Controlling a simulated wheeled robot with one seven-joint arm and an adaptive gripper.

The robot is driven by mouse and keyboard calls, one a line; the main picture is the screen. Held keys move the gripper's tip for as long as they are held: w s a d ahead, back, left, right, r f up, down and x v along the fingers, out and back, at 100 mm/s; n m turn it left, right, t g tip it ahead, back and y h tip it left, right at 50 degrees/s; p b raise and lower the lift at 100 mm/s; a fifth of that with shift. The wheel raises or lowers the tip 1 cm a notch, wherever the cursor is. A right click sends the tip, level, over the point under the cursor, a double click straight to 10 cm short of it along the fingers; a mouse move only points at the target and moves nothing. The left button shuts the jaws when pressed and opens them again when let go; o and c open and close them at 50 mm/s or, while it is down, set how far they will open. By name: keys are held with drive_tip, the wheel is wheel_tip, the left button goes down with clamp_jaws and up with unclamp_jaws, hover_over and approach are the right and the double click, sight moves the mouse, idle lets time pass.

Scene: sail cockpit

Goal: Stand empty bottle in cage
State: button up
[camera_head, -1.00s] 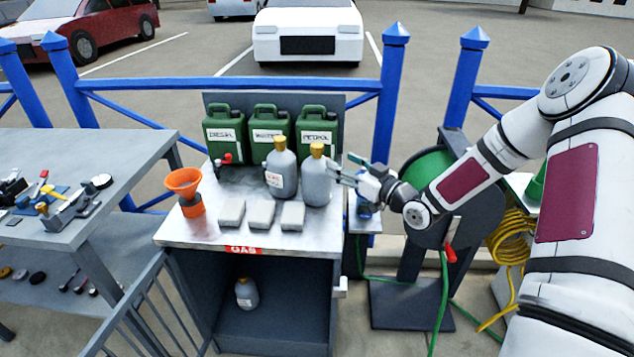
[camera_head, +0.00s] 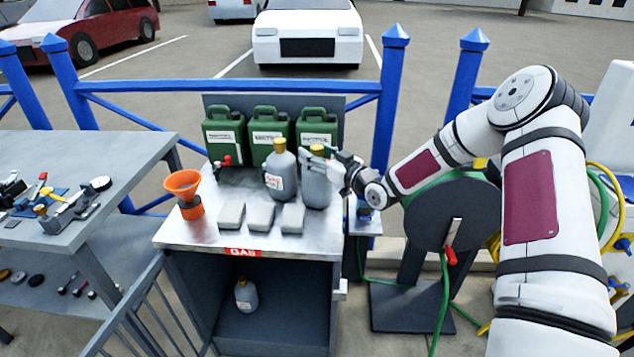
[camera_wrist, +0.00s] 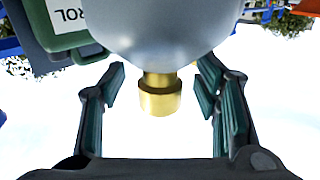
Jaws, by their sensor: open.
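Two grey bottles with yellow caps stand upright on the metal counter: a left bottle (camera_head: 280,178) with a white label and a right bottle (camera_head: 315,192). Another grey bottle (camera_head: 246,296) stands in the open-fronted dark cage (camera_head: 303,295) under the counter, below a red GAS sign (camera_head: 243,252). Which bottle is empty cannot be told.
Several green jerrycans (camera_head: 318,130) stand behind the bottles. An orange funnel (camera_head: 184,186) and grey blocks (camera_head: 261,217) occupy the counter's left and front. A hose reel (camera_head: 445,220) stands right of the counter. A grey railing (camera_head: 140,310) runs at the cage's left front.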

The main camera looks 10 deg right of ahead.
clamp_jaws()
drive_tip(key=shift+r, duration=0.1)
drive_tip(key=shift+d, duration=0.1)
